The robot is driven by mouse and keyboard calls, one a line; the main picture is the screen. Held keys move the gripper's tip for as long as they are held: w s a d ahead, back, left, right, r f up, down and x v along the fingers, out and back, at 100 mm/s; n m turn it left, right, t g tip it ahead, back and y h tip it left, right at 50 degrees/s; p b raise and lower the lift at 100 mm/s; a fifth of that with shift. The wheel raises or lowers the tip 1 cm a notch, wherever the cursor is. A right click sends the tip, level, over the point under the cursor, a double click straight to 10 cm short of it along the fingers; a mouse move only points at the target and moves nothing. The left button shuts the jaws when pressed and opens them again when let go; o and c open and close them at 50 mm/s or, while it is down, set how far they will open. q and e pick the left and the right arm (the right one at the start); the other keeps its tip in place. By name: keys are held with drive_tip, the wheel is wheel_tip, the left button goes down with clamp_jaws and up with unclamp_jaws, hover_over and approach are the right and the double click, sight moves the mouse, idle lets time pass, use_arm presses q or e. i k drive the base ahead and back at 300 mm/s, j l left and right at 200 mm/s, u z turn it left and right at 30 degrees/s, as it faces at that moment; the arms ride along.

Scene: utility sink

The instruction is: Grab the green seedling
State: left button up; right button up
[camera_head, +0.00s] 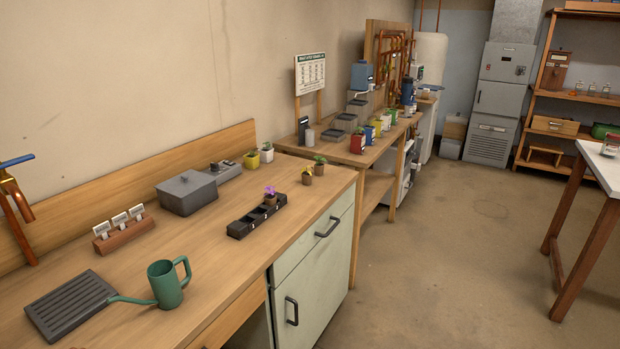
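A green seedling (320,161) stands upright in a small brown pot near the back right corner of the wooden counter. Just left of it is a similar brown pot with a small yellow-topped seedling (307,175). A purple seedling (270,196) sits in the far end of a black slotted tray (238,231), and the tray's other slots look empty. Green plants also stand in a yellow pot (251,161) and a white pot (267,155) by the wall. Neither of my grippers is in view.
A green watering can (166,285) stands by a dark slatted drain mat (68,304) at the near left. A grey lidded box (187,193), a label holder (124,233) and a copper tap (18,200) line the wall side.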

sight(319, 168)
drive_tip(key=u, duration=0.45)
drive_tip(key=i+l+u, duration=0.4)
drive_tip(key=l, duration=0.25)
drive_tip(key=i+l+u, duration=0.4)
drive_tip(key=l, duration=0.4)
drive_tip(key=i, duration=0.1)
